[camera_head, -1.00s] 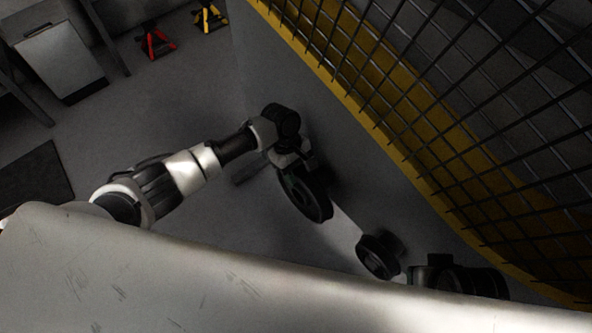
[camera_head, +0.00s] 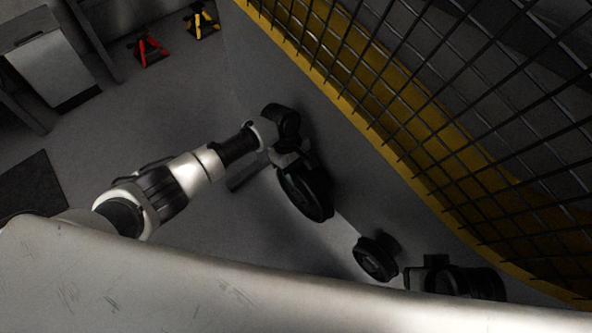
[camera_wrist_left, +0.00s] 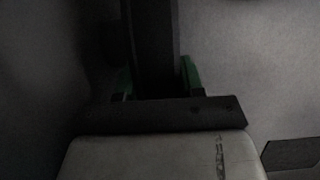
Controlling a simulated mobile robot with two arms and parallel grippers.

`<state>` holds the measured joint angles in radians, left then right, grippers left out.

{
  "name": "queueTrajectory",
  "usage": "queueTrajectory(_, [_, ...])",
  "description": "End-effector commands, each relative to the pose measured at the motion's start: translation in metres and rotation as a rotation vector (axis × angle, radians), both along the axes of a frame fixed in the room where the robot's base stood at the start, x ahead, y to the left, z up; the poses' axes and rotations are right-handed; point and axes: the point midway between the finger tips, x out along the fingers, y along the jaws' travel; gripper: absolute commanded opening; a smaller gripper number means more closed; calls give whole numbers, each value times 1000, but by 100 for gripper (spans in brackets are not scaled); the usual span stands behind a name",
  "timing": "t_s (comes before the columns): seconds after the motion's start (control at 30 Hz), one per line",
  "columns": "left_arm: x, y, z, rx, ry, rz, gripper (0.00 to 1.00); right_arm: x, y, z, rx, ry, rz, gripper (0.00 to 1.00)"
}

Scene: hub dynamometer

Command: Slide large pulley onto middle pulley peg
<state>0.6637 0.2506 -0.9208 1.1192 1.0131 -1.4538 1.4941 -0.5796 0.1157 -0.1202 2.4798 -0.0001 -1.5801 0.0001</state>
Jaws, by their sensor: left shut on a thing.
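The large pulley (camera_head: 305,193) is a dark wheel, seen at a slant in the head view, close to the grey panel. My left gripper (camera_head: 290,165) is shut on its upper rim. In the left wrist view, the green fingertips (camera_wrist_left: 157,78) flank the pulley (camera_wrist_left: 155,40), which shows edge-on as a dark upright band. The middle pulley peg cannot be made out; the pulley may hide it, and I cannot tell whether the pulley is on it. My right gripper is not in view.
A smaller dark pulley (camera_head: 375,258) is mounted at lower right, beside dark machine parts (camera_head: 455,280). A yellow-framed mesh guard (camera_head: 420,140) runs along the right. A red stand (camera_head: 147,50) and a yellow stand (camera_head: 201,22) are on the floor at the back. Open floor lies left of the pulley.

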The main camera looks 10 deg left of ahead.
Motion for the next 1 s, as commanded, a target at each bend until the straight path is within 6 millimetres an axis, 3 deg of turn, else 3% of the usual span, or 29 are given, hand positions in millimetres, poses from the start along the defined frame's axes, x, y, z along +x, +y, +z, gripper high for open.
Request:
queueTrajectory(0.77, [7,-6,0,-7,-7,0,0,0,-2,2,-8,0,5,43])
queueTrajectory(0.8, [7,-6,0,-7,-7,0,43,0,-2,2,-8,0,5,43])
queueTrajectory(0.97, [6,-5,-1,-5,-4,0,67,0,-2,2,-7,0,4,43])
queueTrajectory(1.0, [6,-5,-1,-4,-4,0,68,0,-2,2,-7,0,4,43])
